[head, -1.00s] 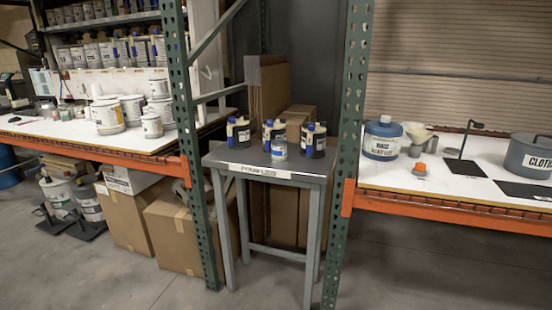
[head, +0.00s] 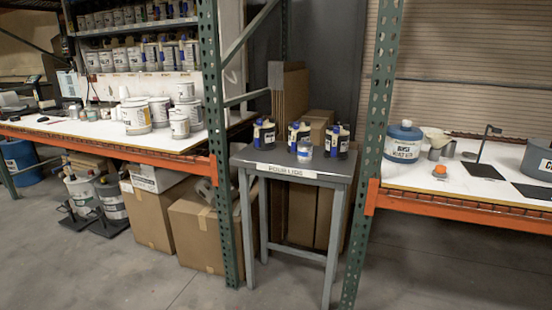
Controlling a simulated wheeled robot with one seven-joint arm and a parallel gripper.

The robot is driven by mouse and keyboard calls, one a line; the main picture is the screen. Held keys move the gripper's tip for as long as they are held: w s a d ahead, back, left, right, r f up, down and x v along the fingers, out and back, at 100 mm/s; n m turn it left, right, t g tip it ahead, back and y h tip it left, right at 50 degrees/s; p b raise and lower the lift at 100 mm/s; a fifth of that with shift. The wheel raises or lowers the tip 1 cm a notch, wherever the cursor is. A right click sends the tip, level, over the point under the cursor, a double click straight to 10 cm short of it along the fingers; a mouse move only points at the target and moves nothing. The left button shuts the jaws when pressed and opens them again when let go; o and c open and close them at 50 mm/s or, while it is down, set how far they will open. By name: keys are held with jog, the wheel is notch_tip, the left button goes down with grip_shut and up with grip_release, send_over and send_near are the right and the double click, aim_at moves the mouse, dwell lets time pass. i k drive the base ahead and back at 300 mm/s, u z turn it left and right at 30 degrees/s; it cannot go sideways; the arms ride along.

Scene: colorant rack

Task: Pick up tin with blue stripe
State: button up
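No single tin with a blue stripe can be picked out for certain. A small tin or jar with a bluish band (head: 304,150) stands at the front of the grey table marked "POUR LIDS" (head: 258,152). Behind it on that table are three cream-and-dark containers with blue parts: the left one (head: 264,133), the middle one (head: 299,136) and the right one (head: 337,141). On the left rack's shelf, several tins show blue marks at their right end (head: 168,54); they are too small to read. My gripper is not in the view.
White tins (head: 137,118) stand on the left bench (head: 95,135). A blue-topped jug (head: 403,142) and a grey pot (head: 538,160) stand on the right bench. Green rack posts (head: 375,130) flank the table. Cardboard boxes (head: 147,218) sit under the left bench. The floor (head: 180,290) in front is clear.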

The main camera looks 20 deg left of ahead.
aim_at(305, 154)
jog(key=u, duration=0.1)
jog(key=i, duration=1)
jog(key=z, duration=0.05)
